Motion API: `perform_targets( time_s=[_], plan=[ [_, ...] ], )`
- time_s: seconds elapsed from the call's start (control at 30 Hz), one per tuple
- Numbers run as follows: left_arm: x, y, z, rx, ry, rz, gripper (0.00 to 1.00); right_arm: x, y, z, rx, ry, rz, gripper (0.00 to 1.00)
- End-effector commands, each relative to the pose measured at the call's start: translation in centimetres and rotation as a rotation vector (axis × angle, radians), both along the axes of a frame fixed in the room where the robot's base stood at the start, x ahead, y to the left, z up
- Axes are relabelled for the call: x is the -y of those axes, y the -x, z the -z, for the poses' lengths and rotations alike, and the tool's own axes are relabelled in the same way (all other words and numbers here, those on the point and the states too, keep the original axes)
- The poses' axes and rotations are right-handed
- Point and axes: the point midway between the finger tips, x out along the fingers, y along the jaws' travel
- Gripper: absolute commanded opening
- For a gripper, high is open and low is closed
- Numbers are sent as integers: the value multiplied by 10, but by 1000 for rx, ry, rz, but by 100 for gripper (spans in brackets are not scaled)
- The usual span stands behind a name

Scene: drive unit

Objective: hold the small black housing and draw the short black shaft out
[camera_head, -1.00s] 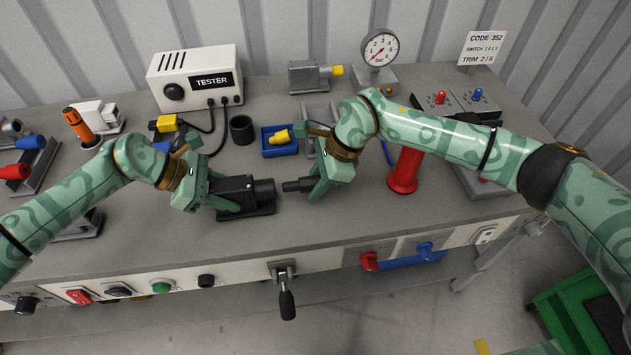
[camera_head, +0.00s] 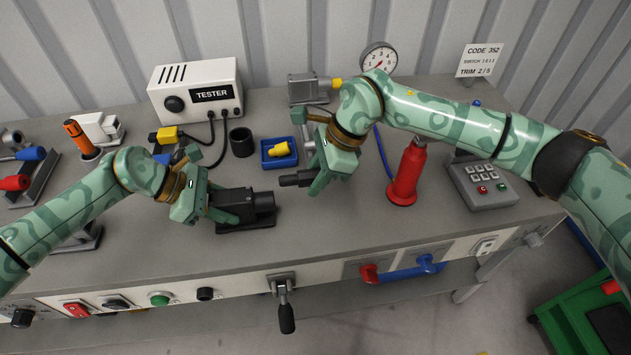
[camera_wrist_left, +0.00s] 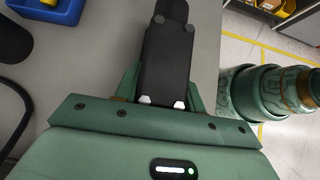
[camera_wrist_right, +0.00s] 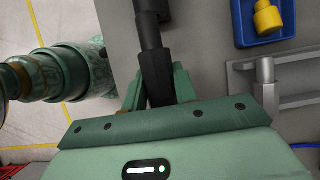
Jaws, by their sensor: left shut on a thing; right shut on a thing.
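The small black housing (camera_head: 262,203) lies on the bench top with its round collar facing right. My left gripper (camera_head: 228,207) is shut on it; the left wrist view shows the housing (camera_wrist_left: 167,60) between both fingers. The short black shaft (camera_head: 290,180) is in my right gripper (camera_head: 320,182), which is shut on it. The shaft points left, its tip clear of the housing collar and higher in the head view. The right wrist view shows the shaft (camera_wrist_right: 151,40) between the fingers, with a dark part overlapping beyond its tip.
A blue tray (camera_head: 268,163) with a yellow part and a black cup (camera_head: 241,142) stand behind the housing. A red cylinder (camera_head: 406,175) stands right of my right gripper, a keypad box (camera_head: 488,195) further right.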

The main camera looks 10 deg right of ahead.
Motion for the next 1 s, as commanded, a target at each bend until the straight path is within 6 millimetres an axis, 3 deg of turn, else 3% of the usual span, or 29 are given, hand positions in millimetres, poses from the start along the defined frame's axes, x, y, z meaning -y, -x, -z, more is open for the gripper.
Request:
perform_targets(
  time_s=[0.2, 0.23, 0.3, 0.67, 1.0],
  plan=[
    [0, 0, 1, -1, -2, -1, 14, 0, 0, -1, 0, 0, 0, 1],
    [0, 0, 1, -1, -2, -1, 46, 0, 0, -1, 0, 0, 0, 1],
    [0, 0, 1, -1, -1, -1, 65, 0, 0, -1, 0, 0, 0, 1],
    [-4, 0, -4, 2, -1, -1, 65, 0, 0, -1, 0, 0, 0, 1],
    [-56, -2, -53, 3, -2, -3, 65, 0, 0, -1, 1, 0, 0, 1]
  ],
)
